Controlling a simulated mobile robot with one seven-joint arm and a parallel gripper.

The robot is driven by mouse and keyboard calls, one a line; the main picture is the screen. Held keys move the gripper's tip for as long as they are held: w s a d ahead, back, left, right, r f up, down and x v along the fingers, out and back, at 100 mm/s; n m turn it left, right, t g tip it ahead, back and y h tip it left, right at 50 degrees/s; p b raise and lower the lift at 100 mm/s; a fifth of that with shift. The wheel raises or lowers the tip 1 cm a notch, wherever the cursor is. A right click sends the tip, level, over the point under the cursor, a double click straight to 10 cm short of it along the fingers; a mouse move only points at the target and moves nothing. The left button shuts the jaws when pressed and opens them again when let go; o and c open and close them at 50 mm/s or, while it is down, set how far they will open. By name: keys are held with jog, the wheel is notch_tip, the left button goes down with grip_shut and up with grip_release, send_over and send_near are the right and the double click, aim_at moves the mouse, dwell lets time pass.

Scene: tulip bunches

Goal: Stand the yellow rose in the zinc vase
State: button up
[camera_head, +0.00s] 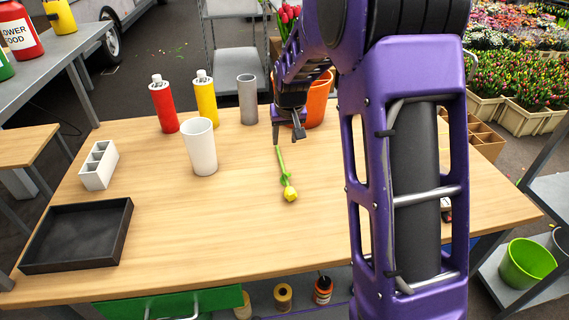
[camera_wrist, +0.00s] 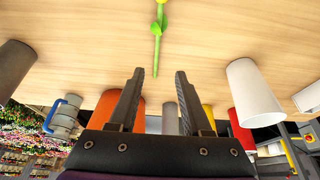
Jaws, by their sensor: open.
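The yellow rose (camera_head: 290,192) lies on the wooden table with its bloom toward the front and its green stem pointing back. In the wrist view its stem (camera_wrist: 157,52) runs down toward the gap between my fingertips, with the bloom cut off at the top edge. The zinc vase (camera_head: 248,99) looks like the plain grey cylinder upright at the table's back; a grey piece of it shows behind my fingers in the wrist view (camera_wrist: 170,118). My gripper (camera_head: 290,136) is open and empty, above the table near the stem's end; it also shows in the wrist view (camera_wrist: 159,73).
A white vase (camera_head: 200,148) stands left of the rose. Red (camera_head: 164,107) and yellow (camera_head: 206,100) bottles stand behind it. An orange bucket (camera_head: 318,104) is behind my gripper. A black tray (camera_head: 76,236) and white divided box (camera_head: 99,166) sit left. The front middle is clear.

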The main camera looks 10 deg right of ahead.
send_over(283, 168)
jog(key=s, duration=0.3)
jog(key=f, duration=0.7)
jog(key=f+b, duration=0.1)
jog(key=f, duration=0.2)
jog(key=shift+w+a+f, duration=0.25)
jog(key=shift+a, duration=0.05)
jog(key=shift+d+x, duration=0.15)
jog(key=shift+x, duration=1.2)
jog(key=shift+d+x, duration=0.15)
jog(key=shift+x, duration=1.2)
jog(key=shift+s, duration=0.2)
grip_shut()
